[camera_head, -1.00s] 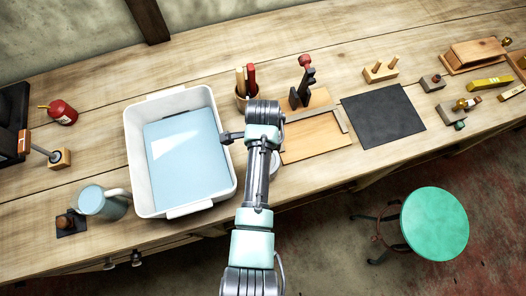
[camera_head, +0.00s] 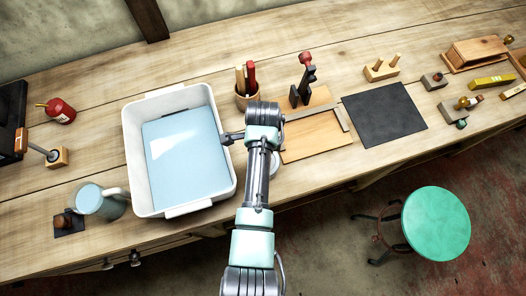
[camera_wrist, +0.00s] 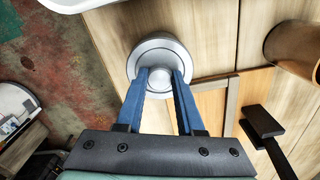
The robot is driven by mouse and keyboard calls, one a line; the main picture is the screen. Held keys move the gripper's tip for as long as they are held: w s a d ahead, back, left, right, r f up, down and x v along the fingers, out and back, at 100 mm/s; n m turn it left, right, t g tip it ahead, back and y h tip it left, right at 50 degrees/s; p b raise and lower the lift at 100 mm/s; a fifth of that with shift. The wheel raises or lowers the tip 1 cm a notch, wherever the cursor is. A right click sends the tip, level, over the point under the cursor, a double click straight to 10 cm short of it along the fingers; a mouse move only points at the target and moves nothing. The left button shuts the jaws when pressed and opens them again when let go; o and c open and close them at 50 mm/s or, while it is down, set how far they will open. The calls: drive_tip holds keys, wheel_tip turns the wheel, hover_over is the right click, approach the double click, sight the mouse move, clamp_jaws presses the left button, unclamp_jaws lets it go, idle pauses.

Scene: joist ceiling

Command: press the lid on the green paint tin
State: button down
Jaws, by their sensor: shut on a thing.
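A round silver lid (camera_wrist: 160,47) with stepped rings and a central knob shows in the wrist view. My gripper (camera_wrist: 161,76) is shut on the lid's knob, with one blue finger on either side. In the head view, only a pale sliver of a round rim (camera_head: 275,164) shows past the right side of my arm, right of the white tub. The lid hides whatever is under it. I see no green tin wall in either view, and cannot tell whether the lid rests on the tin or is above it.
A white tub (camera_head: 228,190) with a pale blue content stands close left of my arm. A tool cup (camera_head: 246,101) and a wooden board (camera_head: 318,142) are close behind and right. A dark mat (camera_head: 384,115) lies further right. A green stool (camera_head: 436,224) stands off the bench.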

drive_tip(key=shift+f, duration=0.2)
drive_tip(key=shift+f, duration=0.15)
drive_tip(key=shift+c, duration=2.2)
unclamp_jaws()
wheel_tip(320, 180, up, 17)
drive_tip(key=p, duration=0.3)
